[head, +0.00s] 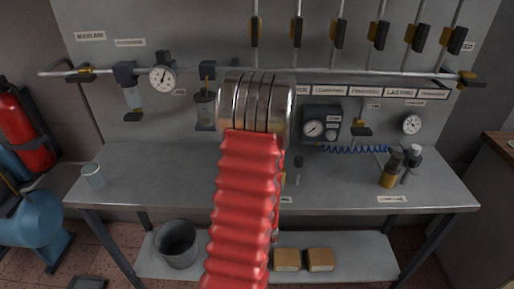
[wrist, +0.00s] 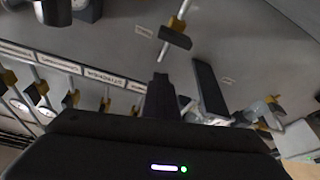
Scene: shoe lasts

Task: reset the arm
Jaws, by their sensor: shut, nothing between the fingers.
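My arm, with a red ribbed sleeve and a ringed metal joint, rises up the middle of the head view. It blocks part of the bench and panel, and my gripper is hidden behind it there. In the wrist view my gripper (wrist: 180,75) shows as dark fingers above a black body with a lit strip. It is shut and holds nothing. The wrist view is tilted and looks toward the grey panel with its pipe and valves.
A grey workbench (head: 145,170) stands ahead, with a glass (head: 93,175) at left and a yellow-based bottle (head: 389,172) at right. A pipe (head: 225,71) with a gauge (head: 163,79) crosses the panel. A bucket (head: 176,244) and cardboard boxes (head: 320,260) sit on the lower shelf.

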